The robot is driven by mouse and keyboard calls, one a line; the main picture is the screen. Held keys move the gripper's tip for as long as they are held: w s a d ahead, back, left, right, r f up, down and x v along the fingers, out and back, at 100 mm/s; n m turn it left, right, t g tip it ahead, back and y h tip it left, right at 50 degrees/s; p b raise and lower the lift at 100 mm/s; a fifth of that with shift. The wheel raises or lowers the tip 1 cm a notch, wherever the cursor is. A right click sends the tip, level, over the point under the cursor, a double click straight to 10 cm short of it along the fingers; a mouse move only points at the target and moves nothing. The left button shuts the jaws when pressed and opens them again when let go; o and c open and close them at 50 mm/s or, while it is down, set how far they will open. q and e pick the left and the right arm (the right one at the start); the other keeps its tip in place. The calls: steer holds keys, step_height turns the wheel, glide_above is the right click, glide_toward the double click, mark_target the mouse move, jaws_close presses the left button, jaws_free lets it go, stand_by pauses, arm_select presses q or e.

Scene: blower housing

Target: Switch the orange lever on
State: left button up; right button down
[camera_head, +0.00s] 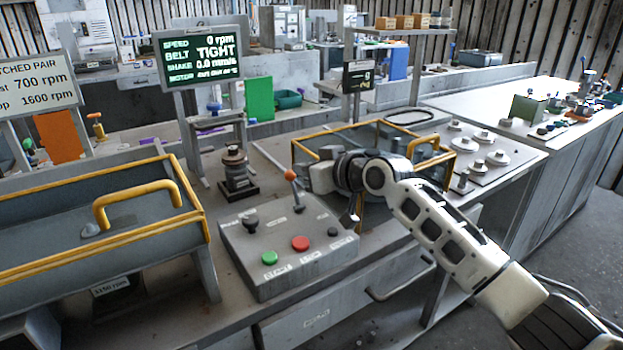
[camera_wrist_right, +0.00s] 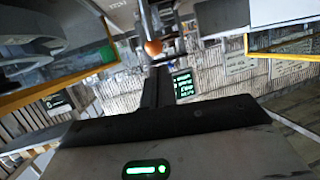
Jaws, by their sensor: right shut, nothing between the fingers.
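The lever with an orange knob (camera_head: 291,175) stands on the grey control box (camera_head: 265,250), near its back right. Its thin metal stem leans from the box top up to the knob. My right gripper (camera_head: 312,178) is shut and empty, just to the right of the knob in the head view. In the right wrist view the orange knob (camera_wrist_right: 153,47) shows just past the tips of the shut dark fingers (camera_wrist_right: 157,80). I cannot tell whether they touch. My left gripper is not in view.
The box also bears a black knob (camera_head: 250,222), a green button (camera_head: 269,258) and a red button (camera_head: 300,243). A yellow-railed guard (camera_head: 150,200) stands to the left, another behind my right arm. A display (camera_head: 200,58) reads 0 rpm and TIGHT.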

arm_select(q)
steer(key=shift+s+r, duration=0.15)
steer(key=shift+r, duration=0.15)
arm_select(e)
steer(key=shift+r, duration=0.45)
